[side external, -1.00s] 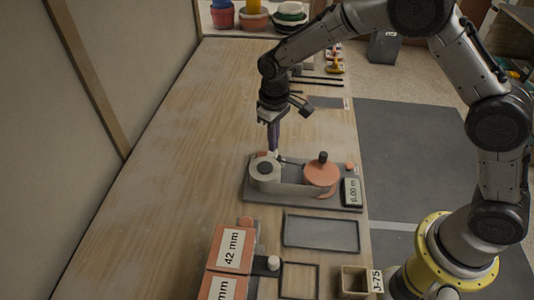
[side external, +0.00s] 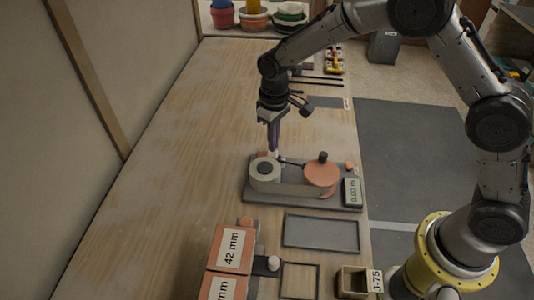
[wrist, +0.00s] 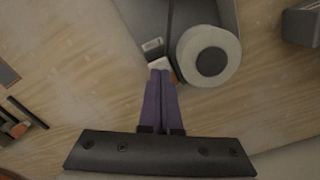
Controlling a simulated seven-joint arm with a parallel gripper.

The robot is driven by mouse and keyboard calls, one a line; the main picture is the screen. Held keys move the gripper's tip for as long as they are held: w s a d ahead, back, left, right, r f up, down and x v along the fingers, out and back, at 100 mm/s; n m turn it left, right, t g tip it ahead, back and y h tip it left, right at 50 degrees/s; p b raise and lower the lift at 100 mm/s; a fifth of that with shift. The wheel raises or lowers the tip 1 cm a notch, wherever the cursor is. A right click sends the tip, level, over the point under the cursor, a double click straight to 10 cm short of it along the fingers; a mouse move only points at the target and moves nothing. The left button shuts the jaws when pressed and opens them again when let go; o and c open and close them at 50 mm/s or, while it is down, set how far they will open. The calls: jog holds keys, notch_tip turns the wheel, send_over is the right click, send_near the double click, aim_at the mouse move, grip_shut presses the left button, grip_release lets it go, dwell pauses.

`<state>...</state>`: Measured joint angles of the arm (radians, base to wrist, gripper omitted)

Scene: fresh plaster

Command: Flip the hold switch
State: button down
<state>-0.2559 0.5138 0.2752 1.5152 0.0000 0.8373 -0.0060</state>
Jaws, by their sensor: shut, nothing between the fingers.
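A device on a dark grey base plate (side external: 300,204) carries a pale round drum with a dark centre (side external: 265,168), an orange disc with a black knob (side external: 322,174) and a small display (side external: 352,192). My gripper (side external: 273,150) is shut and empty, pointing down at the plate's far left end beside the drum. In the wrist view its purple fingertips (wrist: 161,72) are together against or just over a small white piece (wrist: 158,63), which may be the hold switch. A small label (wrist: 152,45) lies beyond it. The fingers partly hide this piece, so its position is unclear.
Orange boxes labelled 42 mm (side external: 230,248) stand at the near left. A flat grey tray (side external: 321,232) and a small bin marked J-75 (side external: 352,282) lie nearer the camera. The left of the wooden bench (side external: 170,160) is clear.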

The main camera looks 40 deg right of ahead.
aim_at(273, 154)
jog(key=shift+f, duration=1.1)
dwell(1.0)
jog(key=shift+r, duration=3.55)
